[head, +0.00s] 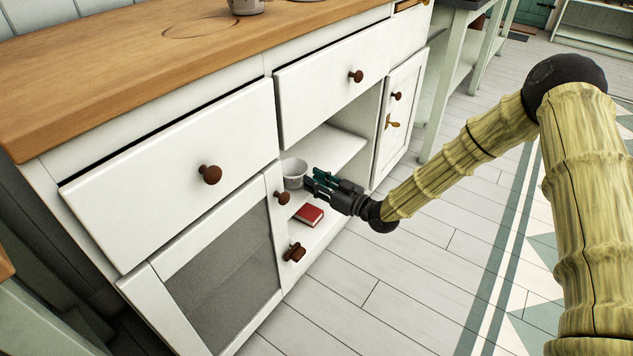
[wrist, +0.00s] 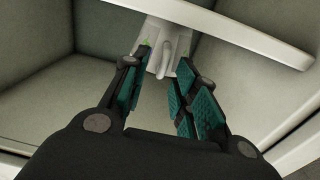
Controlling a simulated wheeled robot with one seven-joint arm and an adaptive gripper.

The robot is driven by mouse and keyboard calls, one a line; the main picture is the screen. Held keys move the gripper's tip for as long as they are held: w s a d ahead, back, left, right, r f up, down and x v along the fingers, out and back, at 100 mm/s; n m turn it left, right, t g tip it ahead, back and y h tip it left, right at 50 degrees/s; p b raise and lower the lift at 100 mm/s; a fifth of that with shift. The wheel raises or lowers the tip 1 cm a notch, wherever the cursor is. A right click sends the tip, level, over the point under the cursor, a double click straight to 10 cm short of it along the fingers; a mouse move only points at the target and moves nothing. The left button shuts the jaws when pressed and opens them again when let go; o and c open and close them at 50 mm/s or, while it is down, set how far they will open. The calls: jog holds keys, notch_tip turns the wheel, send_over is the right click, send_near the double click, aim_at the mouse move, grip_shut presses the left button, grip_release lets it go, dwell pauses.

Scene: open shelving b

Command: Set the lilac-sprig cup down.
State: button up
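The lilac-sprig cup (head: 293,172) is small and white and stands roughly upright in the open cabinet bay in the head view. In the wrist view the cup (wrist: 180,45) is just beyond the fingertips, with a small green mark on its left side and its handle towards me. My gripper (head: 311,182) reaches into the bay from the right. In the wrist view its teal-padded fingers (wrist: 165,65) are apart, on either side of the handle, with gaps showing. The cup's base is hidden, so its contact with the surface is unclear.
A red book (head: 308,215) lies on the bay floor below my gripper. A white shelf (head: 335,150) crosses the bay; its edge (wrist: 225,25) passes close to the cup. A mesh-fronted door (head: 222,290) is left of the bay. Another pot (head: 246,6) stands on the wooden counter.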

jog(key=shift+r, duration=0.1)
jog(key=p+v, duration=0.4)
jog(key=v, duration=0.8)
jog(key=s+d+f+m+g+h, duration=0.1)
jog(key=s+f+m+g+h, duration=0.45)
jog(key=s+f, duration=1.15)
jog(key=s+d+f+m+g+h, duration=0.1)
jog(key=s+d+g+h, duration=0.1)
jog(key=s, duration=0.6)
jog(key=s+d+f+m+g+h, duration=0.1)
jog(key=s+d+h, duration=0.3)
jog(key=s, duration=0.5)
jog(key=s+d+f+m+g+h, duration=0.2)
jog(key=s+d+m+h, duration=0.1)
jog(key=s+d, duration=0.3)
jog(key=s, duration=0.2)
jog(key=shift+s+f+g, duration=0.15)
jog(key=shift+s+g, duration=0.2)
